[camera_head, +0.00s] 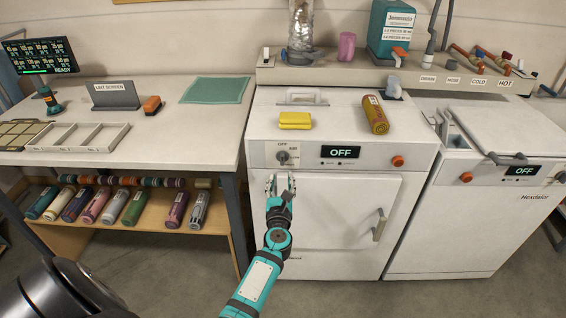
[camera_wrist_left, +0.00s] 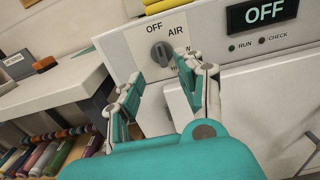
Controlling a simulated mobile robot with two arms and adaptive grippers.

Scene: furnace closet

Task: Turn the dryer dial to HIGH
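The dryer (camera_head: 330,200) is the white machine in the middle of the head view, and its display (camera_head: 341,152) reads OFF. Its dark round dial (camera_head: 283,157) is on the left of the front panel. In the left wrist view the dial (camera_wrist_left: 161,53) has OFF and AIR labels above it; a label below is partly hidden. I cannot tell exactly where its pointer sits. My left gripper (camera_head: 281,181) is just below and in front of the dial. In the wrist view its fingers (camera_wrist_left: 160,70) are apart, below the dial, with nothing between them. My right gripper is out of view.
A yellow folded cloth (camera_head: 295,120) and an orange-yellow can (camera_head: 375,114) are on the dryer top. The dryer's door handle (camera_head: 379,225) protrudes at right. A second white machine (camera_head: 450,220) stands right; a workbench (camera_head: 160,130) stands left.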

